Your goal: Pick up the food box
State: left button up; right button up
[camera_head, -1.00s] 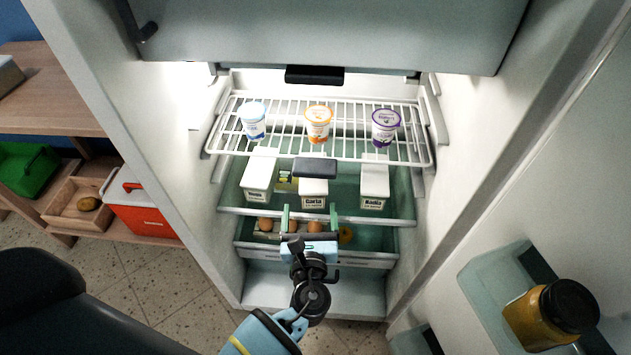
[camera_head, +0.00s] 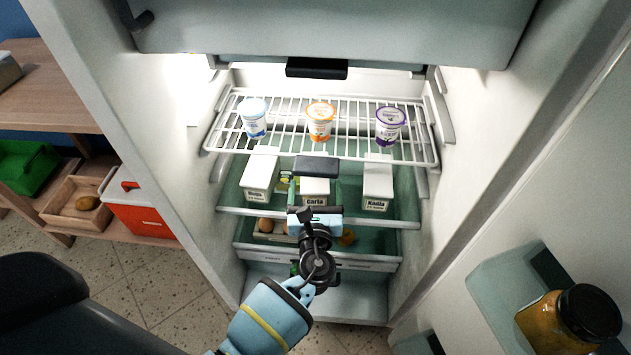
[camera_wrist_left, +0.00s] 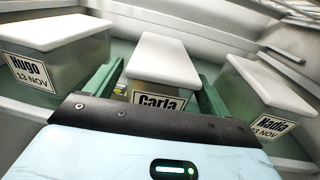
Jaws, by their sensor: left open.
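Three white-lidded food boxes stand on the glass shelf inside the fridge. The Hugo box (camera_head: 260,176) is on the left, the Carla box (camera_head: 315,190) in the middle and the Nadia box (camera_head: 377,185) on the right. My left gripper (camera_head: 316,209) is open in front of the Carla box. In the left wrist view, its green fingers lie along both sides of the Carla box (camera_wrist_left: 163,62), with the lower part of its label hidden by the gripper body. The Hugo box (camera_wrist_left: 50,35) and Nadia box (camera_wrist_left: 262,85) stand outside the fingers. My right gripper is not in view.
A wire shelf (camera_head: 345,151) with three yogurt cups hangs above the boxes. A drawer (camera_head: 370,262) with eggs lies below. The fridge walls bound both sides. A jar (camera_head: 560,320) stands in the door shelf at the right.

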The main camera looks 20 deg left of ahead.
aim_at(316, 181)
pick_arm(q)
jog(key=shift+x, duration=0.85)
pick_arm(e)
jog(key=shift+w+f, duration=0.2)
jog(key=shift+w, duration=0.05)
pick_arm(q)
jog(key=c, duration=1.3)
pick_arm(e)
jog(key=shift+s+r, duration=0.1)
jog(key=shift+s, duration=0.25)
pick_arm(q)
jog(key=shift+r, duration=0.15)
